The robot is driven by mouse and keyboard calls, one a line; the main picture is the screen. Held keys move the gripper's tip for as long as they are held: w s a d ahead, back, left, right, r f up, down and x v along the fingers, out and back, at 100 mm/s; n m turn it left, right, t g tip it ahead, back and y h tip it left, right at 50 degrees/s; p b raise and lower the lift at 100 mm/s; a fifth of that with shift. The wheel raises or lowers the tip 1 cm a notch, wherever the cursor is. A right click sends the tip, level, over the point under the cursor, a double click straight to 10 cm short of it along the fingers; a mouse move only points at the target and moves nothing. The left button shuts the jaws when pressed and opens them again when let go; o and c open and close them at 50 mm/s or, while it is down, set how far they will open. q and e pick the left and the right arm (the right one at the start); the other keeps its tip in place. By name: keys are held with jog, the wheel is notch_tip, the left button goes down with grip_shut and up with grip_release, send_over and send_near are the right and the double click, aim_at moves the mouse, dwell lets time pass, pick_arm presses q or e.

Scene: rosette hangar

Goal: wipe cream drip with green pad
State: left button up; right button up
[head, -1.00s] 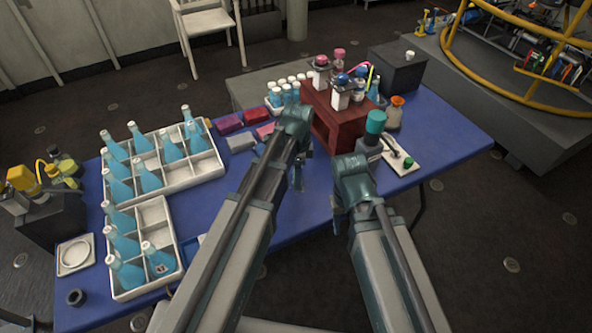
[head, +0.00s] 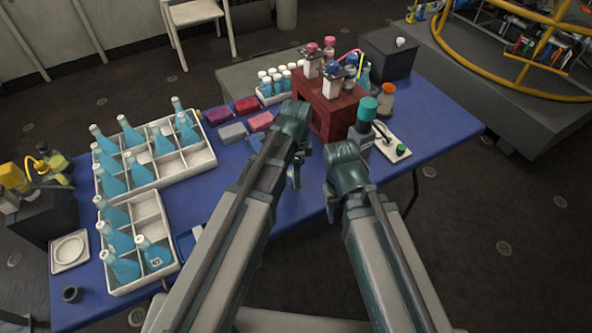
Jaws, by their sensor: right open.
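My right gripper (head: 332,207) is mostly hidden under its own wrist, near the table's front edge. It is open, and I see nothing held in it. My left gripper (head: 294,176) shows only as a small teal part below its wrist, over the blue table; its jaws cannot be made out. Several coloured blocks lie left of the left wrist: a purple one (head: 219,115), a red one (head: 247,105), a grey one (head: 233,132) and a pink one (head: 260,121). I cannot make out a green pad or a cream drip.
On the blue table (head: 440,125) stand white crates (head: 170,262) of blue bottles at left and a dark red stand (head: 328,112) with pump bottles. A teal-capped bottle (head: 362,132) and a white board (head: 391,145) with a green knob are near the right wrist. The right end is clear.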

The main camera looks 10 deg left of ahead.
pick_arm(q)
jog(key=shift+w+a+f, duration=0.1)
jog(key=shift+w+a, duration=0.45)
jog(key=shift+w, duration=0.25)
jog(key=shift+w+a, duration=0.55)
jog(key=shift+w, duration=0.2)
jog(key=shift+w+a, duration=0.55)
jog(key=shift+w, duration=0.25)
jog(key=shift+w+a, duration=0.55)
jog(key=shift+w, duration=0.25)
notch_tip(320, 180, up, 6)
jog(key=p, duration=0.6)
jog(key=shift+s+r, duration=0.1)
jog(key=shift+r, duration=0.1)
notch_tip(320, 180, up, 3)
jog(key=p, duration=0.3)
jog(key=shift+f, duration=0.1)
